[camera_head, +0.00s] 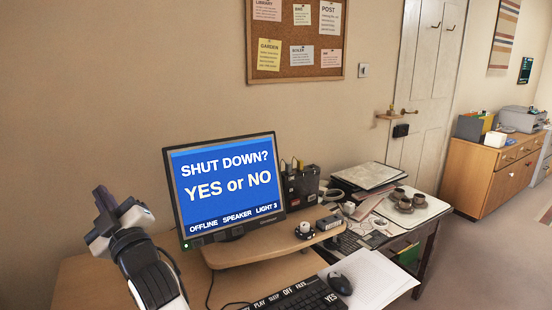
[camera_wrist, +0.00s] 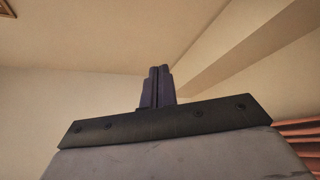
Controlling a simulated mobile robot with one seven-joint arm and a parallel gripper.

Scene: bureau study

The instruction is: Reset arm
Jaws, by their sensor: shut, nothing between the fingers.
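My gripper (camera_head: 104,199) is raised at the left of the head view, left of the monitor (camera_head: 227,188) and apart from it. It points up and away from the desk. In the wrist view my gripper (camera_wrist: 158,72) shows its two dark fingers together, with nothing between them. Behind the fingers are only bare walls and ceiling. The monitor's blue screen reads "SHUT DOWN? YES or NO", with "OFFLINE SPEAKER LIGHT 3" below.
A keyboard (camera_head: 303,299) with labelled keys, a black mouse (camera_head: 340,284) and paper (camera_head: 375,278) lie at the desk's front. A corkboard (camera_head: 297,75) hangs above. Bare desk (camera_head: 85,285) shows at lower left.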

